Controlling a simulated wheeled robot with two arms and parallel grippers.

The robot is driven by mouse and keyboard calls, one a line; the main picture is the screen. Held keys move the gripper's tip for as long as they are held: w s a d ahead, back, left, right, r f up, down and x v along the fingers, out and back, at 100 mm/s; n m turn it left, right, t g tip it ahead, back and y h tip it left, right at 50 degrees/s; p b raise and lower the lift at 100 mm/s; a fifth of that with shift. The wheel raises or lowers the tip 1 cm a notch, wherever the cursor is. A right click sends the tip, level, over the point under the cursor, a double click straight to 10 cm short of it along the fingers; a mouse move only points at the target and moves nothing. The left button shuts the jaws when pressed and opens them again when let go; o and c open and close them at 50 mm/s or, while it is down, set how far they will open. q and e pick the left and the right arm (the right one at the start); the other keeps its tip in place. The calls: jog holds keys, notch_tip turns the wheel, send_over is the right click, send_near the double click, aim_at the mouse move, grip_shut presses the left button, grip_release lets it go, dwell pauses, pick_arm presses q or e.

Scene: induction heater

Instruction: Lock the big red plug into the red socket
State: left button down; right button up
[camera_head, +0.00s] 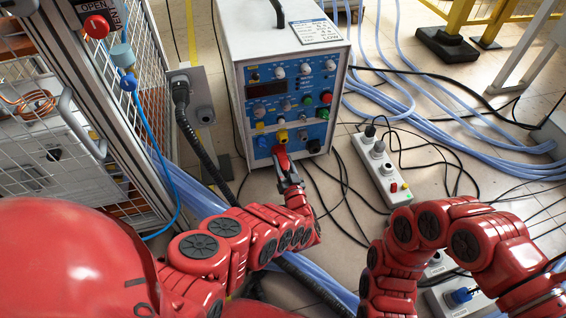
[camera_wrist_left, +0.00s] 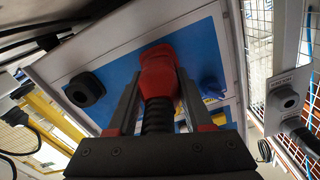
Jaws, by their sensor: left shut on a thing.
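The big red plug (camera_head: 281,157) is at the bottom of the heater's blue front panel. My left gripper (camera_head: 288,176) is shut on it. In the left wrist view the plug (camera_wrist_left: 158,70) lies between the two grey fingers (camera_wrist_left: 160,92), with its black ribbed cable sleeve running back toward the wrist. The plug's front end is against or very close to the panel; I cannot tell how deep it sits. The red socket cannot be made out apart from the plug, which covers that spot. My right gripper is out of view; only its arm shows.
The white heater box (camera_head: 282,45) stands on the floor. Its panel has a yellow connector (camera_head: 282,135) above the plug and a black one (camera_head: 314,146) to the right. A wire cage (camera_head: 150,110) is at left, a power strip (camera_head: 382,165) at right, with cables around.

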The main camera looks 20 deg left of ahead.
pick_arm(q)
jog(key=shift+m, duration=0.6)
jog(key=shift+w+f+m+b, duration=0.1)
jog(key=shift+m+b, duration=0.3)
jog(key=shift+b, duration=0.05)
jog(key=shift+m, duration=0.5)
jog(key=shift+m, duration=0.8)
